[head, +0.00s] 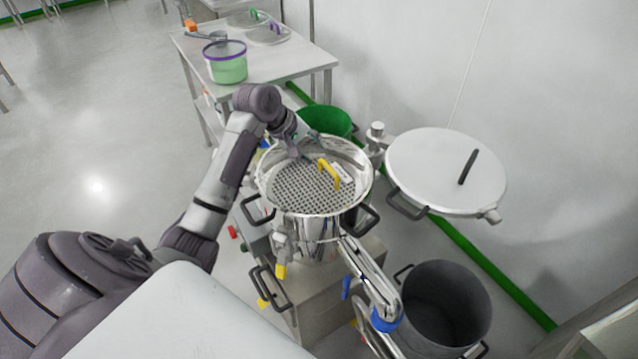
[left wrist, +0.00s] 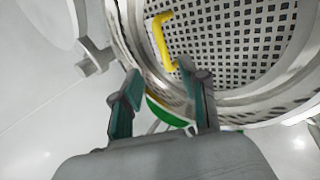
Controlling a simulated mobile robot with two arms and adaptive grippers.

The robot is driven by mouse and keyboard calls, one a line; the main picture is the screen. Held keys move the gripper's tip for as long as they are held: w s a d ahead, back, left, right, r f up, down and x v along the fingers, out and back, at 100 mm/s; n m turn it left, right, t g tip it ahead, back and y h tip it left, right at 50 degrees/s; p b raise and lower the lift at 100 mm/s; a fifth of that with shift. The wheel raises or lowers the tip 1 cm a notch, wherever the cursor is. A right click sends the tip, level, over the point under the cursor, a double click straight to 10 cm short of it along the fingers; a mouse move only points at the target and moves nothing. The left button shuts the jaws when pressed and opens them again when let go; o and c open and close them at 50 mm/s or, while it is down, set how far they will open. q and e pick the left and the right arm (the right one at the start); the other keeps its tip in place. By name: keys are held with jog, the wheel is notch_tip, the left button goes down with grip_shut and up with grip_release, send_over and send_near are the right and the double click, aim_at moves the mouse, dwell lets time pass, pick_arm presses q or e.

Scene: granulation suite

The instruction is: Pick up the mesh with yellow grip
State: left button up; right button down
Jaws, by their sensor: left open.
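The mesh (head: 297,188), a round perforated metal disc, sits inside the steel vessel (head: 313,207). Its yellow grip (head: 330,172) stands up on its right part. My left gripper (head: 306,143) is at the far side of the vessel's opening, apart from the yellow grip. In the left wrist view my open left gripper (left wrist: 160,76) has nothing between its fingers. The yellow grip (left wrist: 161,42) and the mesh (left wrist: 230,38) show beyond the fingertips there. My right gripper is not in view.
The vessel's round lid (head: 440,165) is swung open to the right. A grey bin (head: 445,305) stands at the lower right, a green bin (head: 326,121) behind the vessel. A steel table (head: 290,65) at the back holds a green bucket (head: 226,66) and other meshes with grips (head: 270,33).

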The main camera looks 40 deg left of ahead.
aim_at(326, 166)
pick_arm(q)
jog(key=x, duration=0.4)
jog(key=shift+w+d+f, duration=0.15)
jog(key=shift+w+f, duration=0.15)
jog(key=shift+f, duration=0.25)
jog(key=p+x, duration=0.1)
jog(key=x, duration=0.3)
jog(key=shift+s+f, duration=0.15)
jog(key=shift+f, duration=0.25)
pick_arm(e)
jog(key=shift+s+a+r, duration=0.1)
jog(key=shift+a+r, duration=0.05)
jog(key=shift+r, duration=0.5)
pick_arm(q)
grip_shut()
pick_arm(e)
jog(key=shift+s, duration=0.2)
